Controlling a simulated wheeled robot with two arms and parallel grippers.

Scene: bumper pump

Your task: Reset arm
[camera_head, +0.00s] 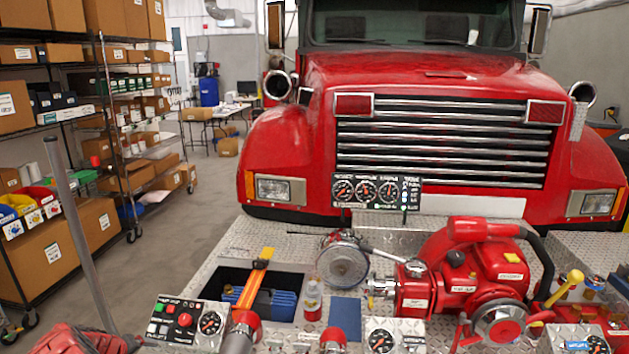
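Neither of my grippers shows in the head view, and I cannot see either arm clearly. A red pump (470,270) with a handle on top and a round silver front sits on the bumper deck (235,238), right of the middle. A round silver fitting (342,262) stands left of it. A gauge panel (377,191) with several dials stands behind them, in front of the grille. A control panel (187,322) with buttons and a dial is at the front left.
A dark recessed bin (225,283) holds blue items and an orange-handled tool (256,272). A small bottle (313,300) stands beside it. The red truck (430,90) closes off the back. Shelves with boxes (125,130) line the left; floor (165,250) between is clear.

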